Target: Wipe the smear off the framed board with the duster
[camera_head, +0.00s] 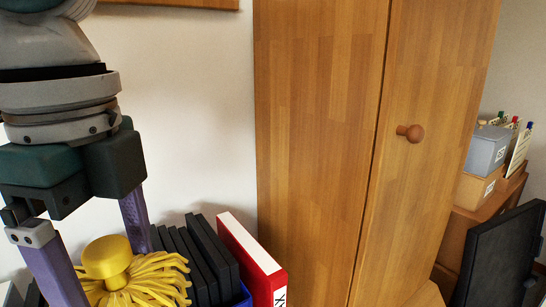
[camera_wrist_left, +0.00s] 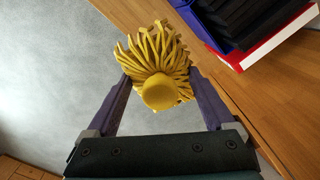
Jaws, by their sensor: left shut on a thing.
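The yellow duster (camera_head: 107,258), with a round knob and a mop of thick strands, is between the two purple fingers of my left gripper (camera_head: 112,276). The left wrist view shows the duster (camera_wrist_left: 163,90) with my left gripper (camera_wrist_left: 158,73) shut on it, its strands spreading out past the fingertips. In the head view a strip of wooden edge (camera_head: 190,3) runs along the top; it may be the lower frame of the board. The board's face and the smear are not in view. My right gripper is not in view.
Black folders (camera_head: 200,258) and a red binder (camera_head: 250,262) stand close beside the duster, in a blue holder (camera_head: 243,296). A tall wooden cupboard (camera_head: 320,130) fills the middle. A dark panel (camera_head: 497,262) and a grey box (camera_head: 487,150) are at right. The wall (camera_head: 185,100) above the folders is clear.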

